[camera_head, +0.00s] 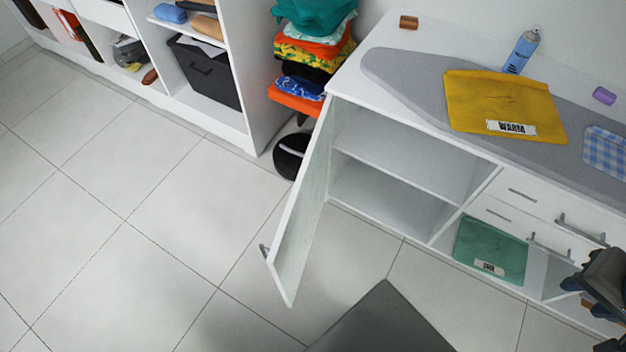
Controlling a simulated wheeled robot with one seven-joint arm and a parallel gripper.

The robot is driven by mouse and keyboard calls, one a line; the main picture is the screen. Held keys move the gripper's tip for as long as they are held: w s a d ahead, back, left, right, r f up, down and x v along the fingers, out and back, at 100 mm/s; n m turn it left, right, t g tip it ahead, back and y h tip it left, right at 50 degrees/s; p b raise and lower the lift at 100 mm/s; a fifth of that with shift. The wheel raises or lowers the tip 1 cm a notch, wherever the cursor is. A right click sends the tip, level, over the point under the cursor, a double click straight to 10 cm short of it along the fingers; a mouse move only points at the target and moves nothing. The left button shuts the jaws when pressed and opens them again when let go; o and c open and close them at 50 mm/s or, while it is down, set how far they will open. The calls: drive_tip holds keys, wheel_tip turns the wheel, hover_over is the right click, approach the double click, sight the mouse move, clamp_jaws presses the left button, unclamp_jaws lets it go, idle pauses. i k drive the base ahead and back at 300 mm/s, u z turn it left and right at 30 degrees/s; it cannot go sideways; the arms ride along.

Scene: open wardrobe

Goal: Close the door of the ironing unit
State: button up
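The ironing unit (385,205) is a white cabinet with an ironing board on top. Its door (305,205) stands wide open, hinged at the cabinet's left side and swung out over the floor. A small metal handle (264,250) sits near the door's free edge. The compartment behind it has one shelf and is empty. My gripper (598,311) is dark and partly cut off at the right edge, in front of the drawers and well apart from the door. Its fingers are not clear enough to tell whether it is open or shut.
Drawers (548,205) with metal handles are right of the open compartment, above a green cloth bag (490,250). A yellow bag (503,103) and a spray can (522,50) are on top. A black round object (291,157) lies behind the door. The tiled floor at left is clear.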

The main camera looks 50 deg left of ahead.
sight(288, 253)
drive_tip(key=z, duration=1.6)
drive_tip(key=k, duration=1.25)
drive_tip(key=z, duration=1.45)
drive_tip(key=k, duration=1.3)
drive_tip(key=u, duration=2.7)
